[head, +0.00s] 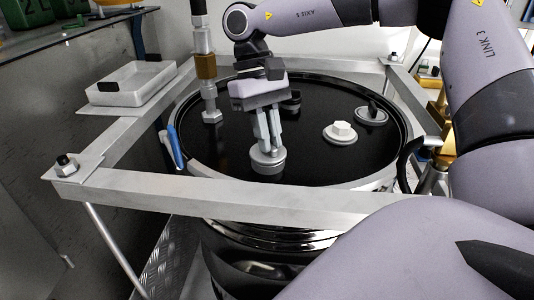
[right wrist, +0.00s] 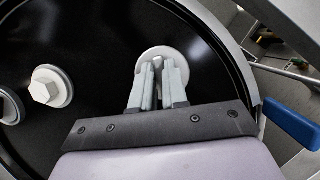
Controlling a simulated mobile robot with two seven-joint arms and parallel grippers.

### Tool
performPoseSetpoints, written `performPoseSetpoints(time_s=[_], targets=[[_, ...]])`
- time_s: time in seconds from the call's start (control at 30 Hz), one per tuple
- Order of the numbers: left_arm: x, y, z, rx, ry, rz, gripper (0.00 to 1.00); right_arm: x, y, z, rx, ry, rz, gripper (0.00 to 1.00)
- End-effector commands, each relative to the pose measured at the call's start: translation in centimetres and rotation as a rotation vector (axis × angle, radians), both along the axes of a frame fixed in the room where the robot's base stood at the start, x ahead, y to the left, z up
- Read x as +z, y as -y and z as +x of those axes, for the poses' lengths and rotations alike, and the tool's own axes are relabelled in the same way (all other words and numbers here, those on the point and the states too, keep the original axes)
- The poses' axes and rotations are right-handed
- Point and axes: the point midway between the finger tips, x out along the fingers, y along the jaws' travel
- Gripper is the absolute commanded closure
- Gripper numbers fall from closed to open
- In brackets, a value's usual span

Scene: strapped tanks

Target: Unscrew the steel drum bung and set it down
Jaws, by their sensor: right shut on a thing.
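The black drum (head: 215,150) stands inside a metal frame, its glossy lid facing up. My right gripper (head: 267,146) points down at the front middle of the lid, its fingers shut on the grey steel bung (head: 267,161). The bung's round flange sits at the lid surface; I cannot tell whether it is seated or slightly raised. In the right wrist view the fingers (right wrist: 158,84) close on the bung's top, and its pale flange (right wrist: 178,58) shows behind them. My left gripper is not in view.
A white hex plug (head: 341,133) and a grey plug with a black handle (head: 372,115) sit on the lid's right. A brass-collared pipe (head: 206,66) rises at left. A shallow white tray (head: 130,85) rests on the left frame corner. A blue handle (head: 173,146) is beside the rim.

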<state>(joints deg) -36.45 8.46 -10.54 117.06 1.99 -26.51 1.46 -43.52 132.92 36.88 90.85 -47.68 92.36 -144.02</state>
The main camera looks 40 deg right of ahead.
Motion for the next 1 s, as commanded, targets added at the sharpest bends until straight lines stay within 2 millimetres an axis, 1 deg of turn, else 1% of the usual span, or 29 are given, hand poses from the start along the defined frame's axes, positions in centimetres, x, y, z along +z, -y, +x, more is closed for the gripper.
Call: performPoseSetpoints(time_s=[0.1,0.17,0.47,0.53,0.8,0.9,1.0], targets=[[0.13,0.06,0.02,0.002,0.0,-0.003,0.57,0.18,0.0,0.08,0.109,0.004,-0.002,1.0],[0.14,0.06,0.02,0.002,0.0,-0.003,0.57,0.18,0.0,0.08,0.136,0.004,-0.001,1.0],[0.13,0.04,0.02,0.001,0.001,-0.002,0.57,0.18,0.02,0.08,0.148,0.005,-0.001,1.0],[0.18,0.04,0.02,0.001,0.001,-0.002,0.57,0.21,0.0,0.08,0.178,0.005,-0.002,1.0],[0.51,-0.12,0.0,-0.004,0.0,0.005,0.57,0.29,0.01,0.07,0.482,0.003,-0.003,1.0],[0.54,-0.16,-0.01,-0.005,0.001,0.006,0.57,0.26,0.03,0.09,0.539,0.004,-0.003,1.0],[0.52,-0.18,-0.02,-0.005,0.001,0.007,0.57,0.25,0.04,0.11,0.55,0.004,-0.002,1.0]])
